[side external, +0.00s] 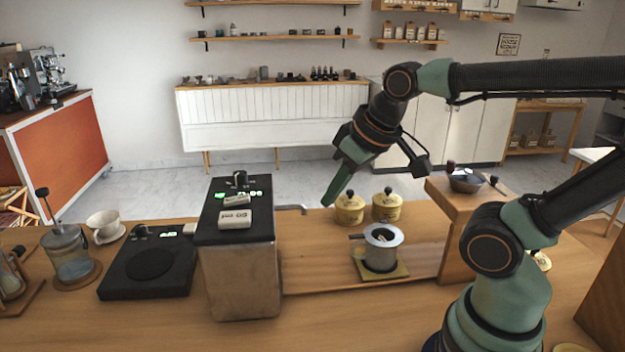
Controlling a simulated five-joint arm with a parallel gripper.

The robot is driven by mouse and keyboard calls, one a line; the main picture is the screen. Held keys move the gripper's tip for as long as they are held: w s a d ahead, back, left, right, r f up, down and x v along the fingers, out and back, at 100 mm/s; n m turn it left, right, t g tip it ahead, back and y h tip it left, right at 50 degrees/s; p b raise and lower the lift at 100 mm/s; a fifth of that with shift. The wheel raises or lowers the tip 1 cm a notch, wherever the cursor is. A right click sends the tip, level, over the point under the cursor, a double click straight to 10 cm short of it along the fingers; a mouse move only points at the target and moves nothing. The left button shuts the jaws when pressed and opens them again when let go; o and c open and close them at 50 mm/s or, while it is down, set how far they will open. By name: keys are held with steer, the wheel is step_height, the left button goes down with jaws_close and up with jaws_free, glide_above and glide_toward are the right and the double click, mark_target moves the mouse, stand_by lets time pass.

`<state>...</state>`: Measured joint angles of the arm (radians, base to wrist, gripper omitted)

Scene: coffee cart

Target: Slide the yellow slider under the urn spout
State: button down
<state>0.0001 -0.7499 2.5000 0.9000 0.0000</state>
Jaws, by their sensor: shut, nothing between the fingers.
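The yellow slider (401,272) is a flat olive-yellow plate on the wooden counter, right of the urn. A metal cup (381,255) stands upright on it, with something dark and pale inside its mouth. The urn (238,280) is a steel box with a black top. Its spout (292,209) sticks out to the right at the top, well left of the slider. My gripper (334,196) is shut and empty, its green fingers pointing down and left. In the picture it is above and left of the cup, apart from it.
A wooden stand (455,230) with a dark bowl (466,181) is to the right. A black scale (150,264) and glass press (70,255) are left of the urn. Counter between urn and slider is clear.

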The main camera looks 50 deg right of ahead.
stand_by(0.3)
steer(key=c, duration=1.1)
jaws_free()
steer(key=o, duration=0.4)
steer(key=shift+w+d, duration=0.2)
steer(key=shift+d, duration=0.15)
steer(key=m+g, duration=0.6)
steer(key=m, duration=0.6)
glide_above(383, 220)
step_height(383, 220, down, 12)
step_height(383, 220, down, 11)
steer(key=shift+s+r, duration=0.1)
steer(key=shift+c, duration=0.3)
jaws_close()
